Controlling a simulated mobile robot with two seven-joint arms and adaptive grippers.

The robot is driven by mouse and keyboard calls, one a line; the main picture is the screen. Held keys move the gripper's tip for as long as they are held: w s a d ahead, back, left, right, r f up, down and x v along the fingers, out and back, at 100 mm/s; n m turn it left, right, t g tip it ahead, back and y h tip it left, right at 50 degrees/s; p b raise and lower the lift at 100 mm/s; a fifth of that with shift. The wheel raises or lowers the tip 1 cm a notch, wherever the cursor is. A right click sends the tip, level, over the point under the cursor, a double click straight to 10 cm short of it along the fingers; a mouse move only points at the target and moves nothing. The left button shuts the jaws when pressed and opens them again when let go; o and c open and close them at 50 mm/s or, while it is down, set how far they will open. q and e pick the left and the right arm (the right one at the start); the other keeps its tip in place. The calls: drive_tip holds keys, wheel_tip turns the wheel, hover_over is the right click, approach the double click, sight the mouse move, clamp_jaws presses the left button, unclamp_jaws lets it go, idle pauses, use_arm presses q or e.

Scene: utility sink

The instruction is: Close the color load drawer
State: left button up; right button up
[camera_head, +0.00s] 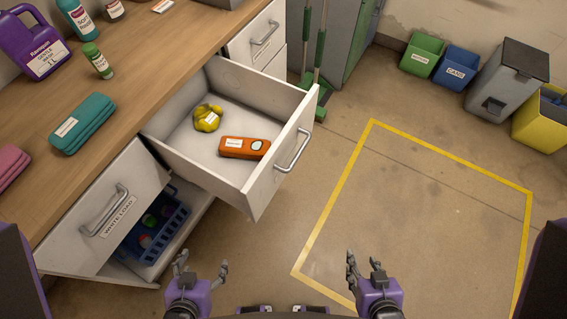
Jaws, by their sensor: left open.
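A white drawer (278,175) with a metal handle (293,150) stands pulled out from under the wooden counter. No label reading color load is legible on it. Inside lie a crumpled yellow item (207,118) and an orange labelled pack (244,147). My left gripper (201,268) is open and empty, in front of and below the drawer, apart from it. My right gripper (364,262) is further right over the floor, apart from the drawer; its finger gap is not clear.
A front marked WHITE LOAD (107,212) stands at lower left, with a blue basket (153,228) behind it. Green-handled tools (320,50) stand beyond the drawer. The yellow-outlined floor is clear; bins stand far right.

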drive_tip(key=shift+w+a, duration=0.15)
drive_tip(key=shift+a, duration=0.15)
drive_tip(key=shift+c, duration=0.4)
